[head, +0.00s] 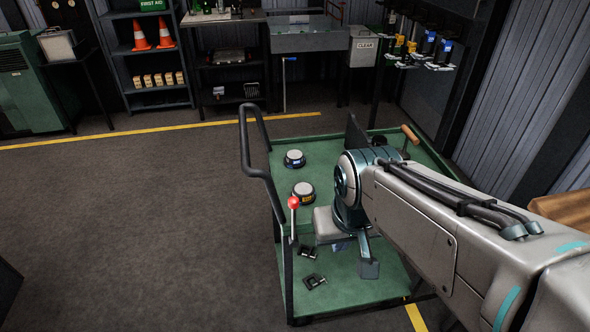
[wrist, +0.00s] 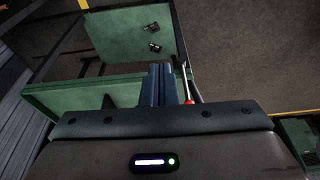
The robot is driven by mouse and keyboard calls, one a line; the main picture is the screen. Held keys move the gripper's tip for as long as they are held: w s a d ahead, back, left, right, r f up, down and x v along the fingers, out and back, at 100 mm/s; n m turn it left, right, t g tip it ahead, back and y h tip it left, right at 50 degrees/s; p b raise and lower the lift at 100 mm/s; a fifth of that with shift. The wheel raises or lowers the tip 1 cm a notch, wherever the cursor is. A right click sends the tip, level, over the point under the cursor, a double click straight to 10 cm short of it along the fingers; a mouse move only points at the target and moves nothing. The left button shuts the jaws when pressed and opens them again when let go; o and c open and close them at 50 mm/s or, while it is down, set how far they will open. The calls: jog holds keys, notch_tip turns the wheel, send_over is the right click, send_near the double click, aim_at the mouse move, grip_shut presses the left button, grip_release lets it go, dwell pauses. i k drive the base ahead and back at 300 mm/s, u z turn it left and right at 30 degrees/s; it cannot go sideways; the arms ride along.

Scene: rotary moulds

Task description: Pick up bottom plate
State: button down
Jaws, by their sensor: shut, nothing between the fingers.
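Two small dark plate-like parts lie apart on the green lower shelf of the cart, a nearer one (head: 315,281) and a farther one (head: 307,251). They also show in the wrist view, one (wrist: 152,27) above the other (wrist: 154,47). Which of them is the bottom plate I cannot tell. My gripper (wrist: 158,84) is shut and empty, its dark blue fingers side by side. In the wrist view its tips appear just below the two parts, touching neither. In the head view my arm hides part of the cart and the fingertips are not clear.
The green cart (head: 415,284) has a dark push handle (head: 244,150) and a lever with a red knob (head: 293,202), which stands close right of my fingers in the wrist view. Open floor lies left.

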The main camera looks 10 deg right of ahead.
aim_at(306, 194)
jog(key=k, duration=0.5)
jog(key=u, duration=1.3)
jog(key=i, duration=0.95)
jog(key=z, duration=1.9)
jog(key=i, duration=0.5)
